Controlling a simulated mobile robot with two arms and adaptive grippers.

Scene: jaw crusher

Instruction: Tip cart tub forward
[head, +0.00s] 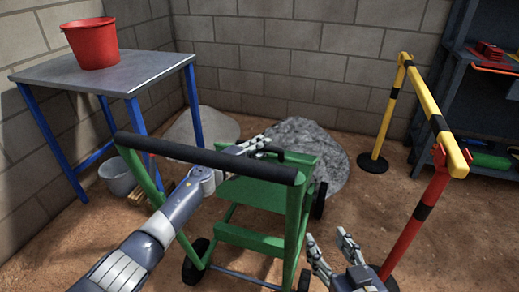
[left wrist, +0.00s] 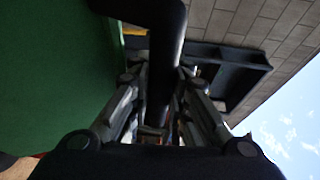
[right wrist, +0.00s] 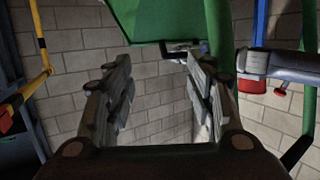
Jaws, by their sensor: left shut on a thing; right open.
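The cart stands in the middle of the head view, with a green tub (head: 252,192), a green frame and a long black push bar (head: 205,157). My left gripper (head: 258,146) is shut on a black tub handle (head: 292,157) at the tub's upper edge. In the left wrist view the dark handle bar (left wrist: 163,65) runs between the fingers, beside the green tub wall (left wrist: 50,80). My right gripper (head: 332,243) is open and empty, right of the cart frame. The tub's inside is hidden, and I cannot tell its exact tilt.
A grey gravel heap (head: 325,145) lies behind the cart against the block wall. A metal table (head: 130,75) with a red bucket (head: 92,42) stands left, a grey bucket (head: 118,178) below. A yellow, black and red barrier (head: 436,125) stands close on the right.

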